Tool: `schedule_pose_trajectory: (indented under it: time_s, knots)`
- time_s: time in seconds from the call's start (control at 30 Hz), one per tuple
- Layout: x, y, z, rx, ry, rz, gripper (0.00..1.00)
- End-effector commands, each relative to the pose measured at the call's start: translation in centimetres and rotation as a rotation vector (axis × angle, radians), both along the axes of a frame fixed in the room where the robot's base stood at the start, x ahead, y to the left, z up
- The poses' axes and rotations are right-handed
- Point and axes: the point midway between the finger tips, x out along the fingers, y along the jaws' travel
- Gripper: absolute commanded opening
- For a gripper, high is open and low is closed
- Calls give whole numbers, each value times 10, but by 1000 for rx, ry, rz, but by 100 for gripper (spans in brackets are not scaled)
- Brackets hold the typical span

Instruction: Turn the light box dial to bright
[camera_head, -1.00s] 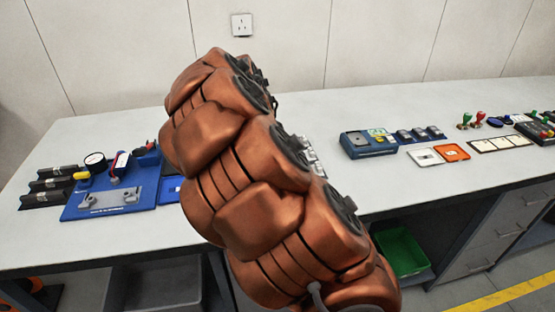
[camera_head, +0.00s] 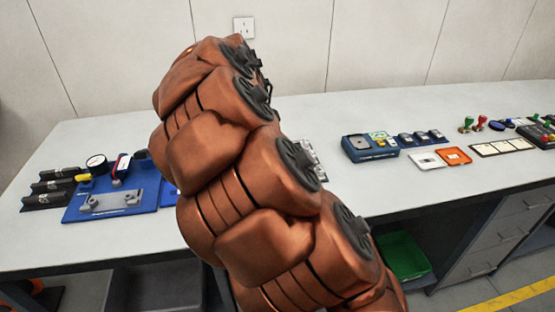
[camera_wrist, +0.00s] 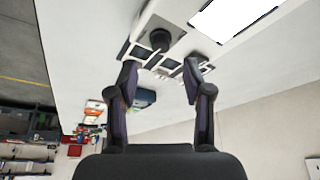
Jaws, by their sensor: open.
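The light box (camera_wrist: 190,32) shows at the top of the wrist view, with a glowing white panel (camera_wrist: 235,14) at its right. A black round dial (camera_wrist: 160,39) stands up from its pale face, left of the panel. My gripper (camera_wrist: 161,72) is open and empty, its two dark fingers apart. The dial appears just beyond the gap between the fingertips, with no visible contact. The dial's setting cannot be read. In the head view my copper arm hides the dial and most of the middle of the bench.
The bench (camera_head: 330,110) holds a blue fixture with a gauge (camera_head: 110,195) at left. A blue device (camera_head: 369,147), an orange tray (camera_head: 454,155) and stamps (camera_head: 481,121) are at right. A green bin (camera_head: 405,255) sits below. The bench's back strip is clear.

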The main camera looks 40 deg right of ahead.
Motion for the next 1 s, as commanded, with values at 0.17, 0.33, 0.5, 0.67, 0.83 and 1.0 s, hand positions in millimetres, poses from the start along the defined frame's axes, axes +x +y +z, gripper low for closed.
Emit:
schedule_pose_trajectory:
  time_s: [0.17,0.33,0.5,0.67,0.83,1.0]
  knots:
    - [-1,13,31,-1,-3,4,50]
    - [-4,20,49,-1,-1,1,50]
    - [-4,24,58,-1,-2,2,50]
    - [-4,24,59,-1,-1,1,50]
    - [-5,24,58,0,0,1,50]
    - [-5,24,58,0,-1,1,50]
